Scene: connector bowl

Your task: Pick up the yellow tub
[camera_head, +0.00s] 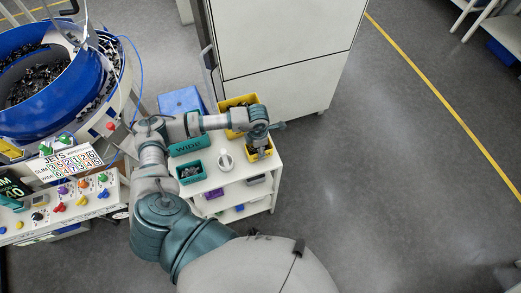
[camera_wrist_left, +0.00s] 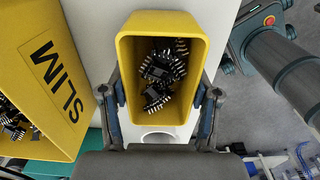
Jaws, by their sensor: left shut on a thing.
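The small yellow tub (camera_head: 267,154) is at the right end of the white shelf cart in the head view. It holds black connectors with pale pins. In the left wrist view the yellow tub (camera_wrist_left: 162,19) sits between the two fingers of my left gripper (camera_wrist_left: 160,95), with one finger against each side wall. My left gripper (camera_head: 259,143) is shut on it, and the wrist partly hides the tub in the head view. I cannot tell whether its base touches the cart top. My right gripper is not in view.
A larger yellow SLIM bin (camera_wrist_left: 45,75) stands beside the tub. The white cart (camera_head: 240,182) also carries teal bins (camera_head: 191,180) and a white round cup (camera_head: 225,162). A tall pale cabinet (camera_head: 280,55) stands behind. A blue bowl feeder (camera_head: 85,85) is at left; open floor lies right.

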